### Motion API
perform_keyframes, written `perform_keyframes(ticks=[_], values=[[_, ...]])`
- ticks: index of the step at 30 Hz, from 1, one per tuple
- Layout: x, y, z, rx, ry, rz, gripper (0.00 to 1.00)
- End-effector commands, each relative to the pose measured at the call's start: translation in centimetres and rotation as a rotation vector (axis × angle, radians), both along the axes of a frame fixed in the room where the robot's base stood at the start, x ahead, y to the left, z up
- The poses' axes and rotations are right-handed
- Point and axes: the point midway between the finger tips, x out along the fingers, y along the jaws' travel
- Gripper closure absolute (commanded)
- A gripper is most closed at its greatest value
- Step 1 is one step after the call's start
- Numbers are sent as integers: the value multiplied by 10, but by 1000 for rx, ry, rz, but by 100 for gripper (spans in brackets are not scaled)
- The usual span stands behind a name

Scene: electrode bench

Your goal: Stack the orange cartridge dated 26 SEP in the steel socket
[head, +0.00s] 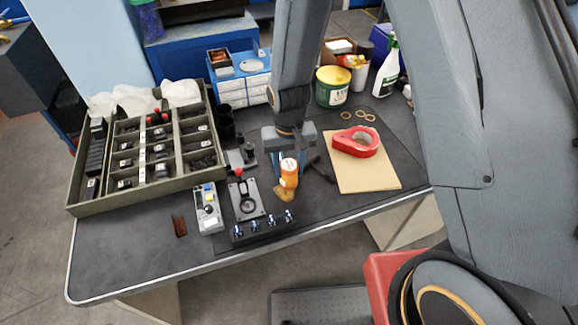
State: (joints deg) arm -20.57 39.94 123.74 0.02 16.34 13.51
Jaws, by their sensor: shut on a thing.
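An orange cartridge (289,177) with a white label hangs upright below my gripper (288,157). My gripper is shut on it, close above the front part of the bench. The date on the label is too small to read. To its left, a steel plate (240,188) with a dark round opening or ring lies on the bench; it may be the steel socket, but I cannot tell for sure. The cartridge is to the right of this plate and apart from it. An amber-coloured piece (283,194) shows just below the cartridge.
A green divided tray (75,197) with dark parts fills the left. A grey meter box (208,209) and a black strip with several shiny knobs (263,225) stand near the front edge. A red tape dispenser (357,142) lies on a tan board (365,178) at right.

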Motion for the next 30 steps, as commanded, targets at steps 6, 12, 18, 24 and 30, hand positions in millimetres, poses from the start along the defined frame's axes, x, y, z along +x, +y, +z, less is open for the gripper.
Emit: perform_keyframes(ticks=[6, 12, 18, 24, 30], values=[[0, 0, 0, 0, -1, 0, 91], [0, 0, -3, 0, -1, 0, 45], [0, 0, -2, 0, 0, 0, 40], [0, 0, 2, 0, -1, 0, 40], [2, 1, 19, 1, -4, 0, 40]])
